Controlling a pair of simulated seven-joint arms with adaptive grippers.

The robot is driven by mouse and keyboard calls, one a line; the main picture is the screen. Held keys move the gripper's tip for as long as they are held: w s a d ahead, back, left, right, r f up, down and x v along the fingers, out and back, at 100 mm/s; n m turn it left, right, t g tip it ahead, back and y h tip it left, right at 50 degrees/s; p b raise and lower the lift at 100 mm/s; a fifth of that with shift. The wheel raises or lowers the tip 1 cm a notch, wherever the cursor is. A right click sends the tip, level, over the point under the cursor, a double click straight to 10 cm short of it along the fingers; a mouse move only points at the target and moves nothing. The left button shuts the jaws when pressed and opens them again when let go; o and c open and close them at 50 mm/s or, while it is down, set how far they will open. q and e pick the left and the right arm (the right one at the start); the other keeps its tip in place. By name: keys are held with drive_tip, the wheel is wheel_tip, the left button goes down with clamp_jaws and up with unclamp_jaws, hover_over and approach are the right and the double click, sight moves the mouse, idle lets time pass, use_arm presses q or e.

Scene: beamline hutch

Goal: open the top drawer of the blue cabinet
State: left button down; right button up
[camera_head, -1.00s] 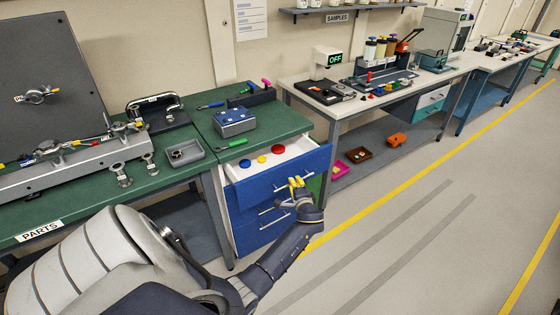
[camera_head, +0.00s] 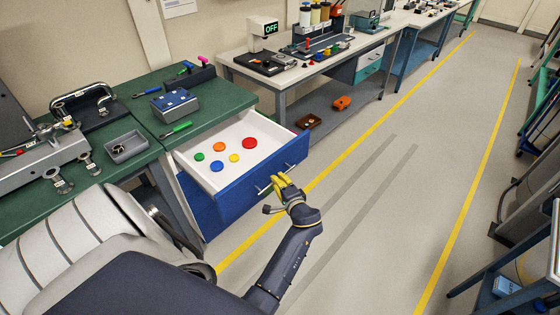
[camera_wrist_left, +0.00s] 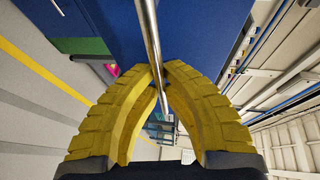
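The blue cabinet (camera_head: 203,212) stands under the green bench top. Its top drawer (camera_head: 249,184), with a blue front and white inside, is pulled well out. Red, orange, yellow, green and blue discs lie spread on its floor. My left gripper (camera_head: 280,183) is at the drawer's front. In the left wrist view its yellow fingers (camera_wrist_left: 161,70) close around the metal bar handle (camera_wrist_left: 152,35), with the blue drawer front behind. The fingers partly hide the handle in the head view. My right gripper is not in view.
A blue-grey box (camera_head: 174,103) and a green-handled tool (camera_head: 176,130) lie on the bench top above the drawer. A grey tray (camera_head: 126,147) sits to the left.

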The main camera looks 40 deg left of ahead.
use_arm(q)
drive_tip(key=shift+w+d, duration=0.15)
drive_tip(key=c, duration=1.7)
unclamp_jaws()
drive_tip(key=shift+o, duration=1)
